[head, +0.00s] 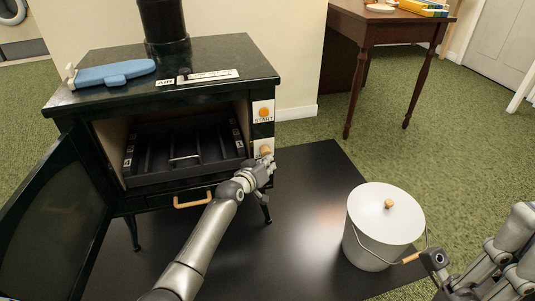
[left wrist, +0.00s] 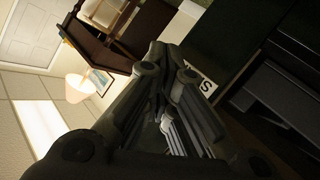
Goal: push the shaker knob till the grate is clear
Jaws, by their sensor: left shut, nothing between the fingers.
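The black stove (head: 222,62) stands at the left with its door (head: 55,225) swung open. Inside, the dark grate (head: 205,146) shows bars and a pale handle-like bar. I cannot make out ash on it. A round tan knob (head: 265,149) sits on a white plate on the stove's right front, below the START button (head: 264,112). My left gripper (head: 268,162) is shut and empty, just below the knob; I cannot tell if they touch. Its fingers fill the middle of the left wrist view (left wrist: 172,68). My right gripper (head: 436,262) is partly in view; its jaws are unclear.
A white lidded bucket (head: 370,245) stands on the black floor plate (head: 315,185), close to my right gripper. A wooden-handled drawer (head: 192,201) is below the firebox. A blue tool (head: 112,73) lies on the stove top. A wooden table (head: 385,25) stands behind.

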